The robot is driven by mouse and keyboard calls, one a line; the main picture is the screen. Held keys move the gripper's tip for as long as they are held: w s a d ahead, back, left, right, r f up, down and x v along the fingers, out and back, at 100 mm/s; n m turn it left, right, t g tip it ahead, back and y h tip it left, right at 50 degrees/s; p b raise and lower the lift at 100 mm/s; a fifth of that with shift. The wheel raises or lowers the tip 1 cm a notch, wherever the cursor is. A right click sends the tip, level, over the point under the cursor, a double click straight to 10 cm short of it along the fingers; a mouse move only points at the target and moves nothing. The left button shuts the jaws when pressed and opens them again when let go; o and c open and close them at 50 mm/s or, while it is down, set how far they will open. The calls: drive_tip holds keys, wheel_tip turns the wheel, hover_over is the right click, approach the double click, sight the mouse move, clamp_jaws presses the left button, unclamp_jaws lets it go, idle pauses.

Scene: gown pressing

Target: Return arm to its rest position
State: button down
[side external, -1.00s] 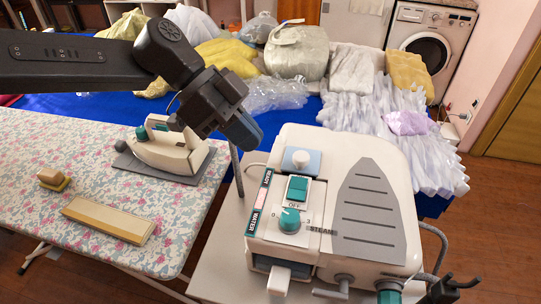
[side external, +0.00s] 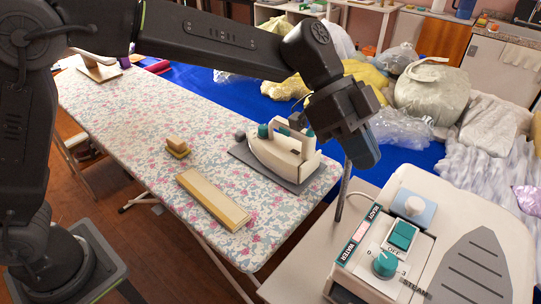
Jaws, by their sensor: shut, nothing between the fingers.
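My gripper (side external: 366,150) is shut and empty. It hangs in the air between the ironing board and the steam station, pointing down and to the right. The iron (side external: 283,152), white with teal parts, rests on a grey pad (side external: 250,157) on the floral ironing board (side external: 130,118), left of my gripper. The steam station (side external: 465,240), cream with a grey vented panel, stands at the lower right, below and right of my gripper. It has a teal switch (side external: 401,236) and a teal knob (side external: 385,264).
A wooden block (side external: 213,201) and a small sponge-like block (side external: 177,147) lie on the board. A metal pole (side external: 343,192) rises beside the station. Bags and wrapped bundles (side external: 432,92) cover the blue surface (side external: 205,85) behind. The board's left part has free room.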

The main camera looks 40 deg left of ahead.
drive_tip(key=s+a+r+n+t+y, duration=0.15)
drive_tip(key=s+a+n, duration=0.25)
drive_tip(key=a, duration=0.4)
drive_tip(key=s+a+n+t+y, duration=0.2)
drive_tip(key=s+a+n, duration=0.25)
drive_tip(key=a, duration=0.35)
drive_tip(key=s+a+r+n+t+y, duration=0.15)
drive_tip(key=s+a+n, duration=0.25)
drive_tip(key=a, duration=0.4)
drive_tip(key=s+a+f+n+t+y, duration=0.2)
drive_tip(key=s+a+f+n+y, duration=0.1)
drive_tip(key=s+a+f+n, duration=0.2)
drive_tip(key=shift+s+a+y, duration=0.4)
drive_tip(key=shift+s+a, duration=0.55)
drive_tip(key=shift+a, duration=0.25)
